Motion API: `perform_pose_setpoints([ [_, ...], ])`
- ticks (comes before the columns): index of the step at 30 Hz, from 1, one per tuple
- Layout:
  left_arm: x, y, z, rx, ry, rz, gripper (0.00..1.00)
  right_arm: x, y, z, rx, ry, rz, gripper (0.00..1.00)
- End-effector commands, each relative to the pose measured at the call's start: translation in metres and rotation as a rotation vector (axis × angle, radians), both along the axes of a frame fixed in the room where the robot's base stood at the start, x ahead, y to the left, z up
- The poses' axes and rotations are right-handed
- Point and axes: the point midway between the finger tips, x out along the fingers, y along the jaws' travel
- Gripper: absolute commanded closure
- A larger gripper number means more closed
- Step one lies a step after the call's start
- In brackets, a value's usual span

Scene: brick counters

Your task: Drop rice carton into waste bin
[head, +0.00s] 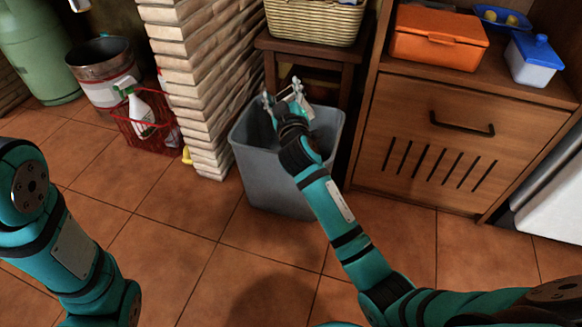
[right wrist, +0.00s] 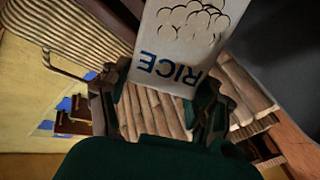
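The rice carton (right wrist: 183,45) is a pale box with dark "RICE" lettering and a drawing of grains. In the right wrist view its near end sits between the two fingers, which touch it on both sides. My right gripper (head: 284,95) is above the back part of the waste bin's opening in the head view; the carton is hard to make out there. The waste bin (head: 268,178) is a grey, open-topped tub on the tiled floor, its inside partly hidden by my right arm. My left arm shows at the left, but its gripper is out of view.
A brick pillar (head: 195,80) stands left of the bin, and a wooden stool (head: 343,57) with a wicker basket (head: 315,22) is behind it. A wooden cabinet (head: 395,105) is on the right. A red crate (head: 150,125) with a spray bottle (head: 139,112) is at the left.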

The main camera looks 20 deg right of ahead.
Motion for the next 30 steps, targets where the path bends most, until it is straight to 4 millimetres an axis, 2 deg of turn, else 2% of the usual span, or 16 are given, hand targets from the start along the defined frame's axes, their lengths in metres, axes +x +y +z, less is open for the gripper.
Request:
perform_pose_setpoints([
  [1, 0.000, 0.000, 0.000, 0.000, 0.000, 0.000, 0.14, 0.000, 0.000, 0.000, 0.000, -0.001, 0.001, 0.30],
  [5, 0.000, 0.000, 0.000, 0.000, -0.001, 0.000, 0.14, 0.000, 0.000, 0.000, 0.000, -0.001, 0.001, 0.13],
  [12, 0.001, 0.000, 0.000, 0.000, 0.002, 0.000, 0.14, 0.000, 0.000, -0.001, 0.000, 0.001, 0.000, 0.13],
  [16, 0.001, 0.000, 0.000, -0.001, 0.004, 0.000, 0.14, 0.000, 0.000, 0.006, 0.001, -0.001, -0.001, 0.13],
  [30, 0.001, 0.000, 0.000, 0.000, 0.002, 0.000, 0.14, 0.000, 0.000, 0.088, 0.001, -0.003, 0.001, 0.13],
])
